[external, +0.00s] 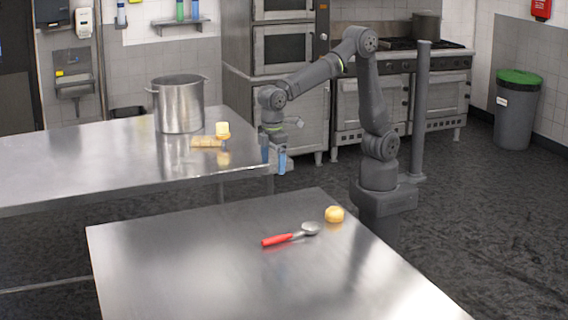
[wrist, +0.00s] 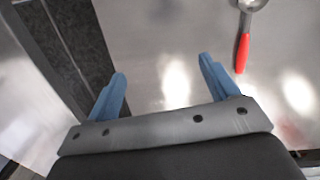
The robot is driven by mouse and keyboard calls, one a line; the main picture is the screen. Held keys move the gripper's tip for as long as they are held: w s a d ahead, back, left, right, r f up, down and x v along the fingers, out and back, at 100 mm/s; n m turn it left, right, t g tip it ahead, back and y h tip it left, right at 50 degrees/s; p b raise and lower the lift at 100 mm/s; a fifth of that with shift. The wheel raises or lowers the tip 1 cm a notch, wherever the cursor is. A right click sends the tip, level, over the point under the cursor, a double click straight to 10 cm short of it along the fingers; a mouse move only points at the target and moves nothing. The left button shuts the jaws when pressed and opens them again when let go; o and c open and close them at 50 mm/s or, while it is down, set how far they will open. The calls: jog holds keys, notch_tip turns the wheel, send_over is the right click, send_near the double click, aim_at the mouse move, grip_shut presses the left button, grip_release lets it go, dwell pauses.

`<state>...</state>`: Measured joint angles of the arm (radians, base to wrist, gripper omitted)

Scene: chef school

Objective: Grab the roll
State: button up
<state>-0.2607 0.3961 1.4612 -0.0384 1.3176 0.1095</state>
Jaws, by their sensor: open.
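A small round golden roll (external: 334,214) sits on the near steel table, close to its far right edge, beside the spoon. My gripper (external: 274,160) is at the end of the raised arm, by the far table's right end, well apart from the roll. In the wrist view its two blue fingers (wrist: 162,70) are spread open with nothing between them. The roll does not show in the wrist view.
A red-handled spoon (external: 291,235) lies on the near table (external: 180,280); it also shows in the wrist view (wrist: 243,48). The far table (external: 70,160) holds a steel pot (external: 180,105), a long bread-like piece (external: 206,142) and a yellow piece (external: 222,129). A floor gap separates the tables.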

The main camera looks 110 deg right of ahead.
jog(key=s+a+m, duration=0.8)
jog(key=a+m, duration=0.1)
jog(key=m, duration=0.1)
jog(key=m+h, duration=0.1)
jog(key=m, duration=0.9)
send_near(335, 208)
jog(key=f, duration=0.2)
jog(key=d+f, duration=0.1)
jog(key=f, duration=0.1)
jog(key=shift+s+f, duration=0.15)
jog(key=shift+f, duration=0.2)
jog(key=shift+d+f, duration=0.15)
jog(key=shift+f, duration=1.4)
jog(key=shift+d+f, duration=0.15)
jog(key=shift+f, duration=1.35)
jog(key=shift+c, duration=0.2)
jog(key=c, duration=1)
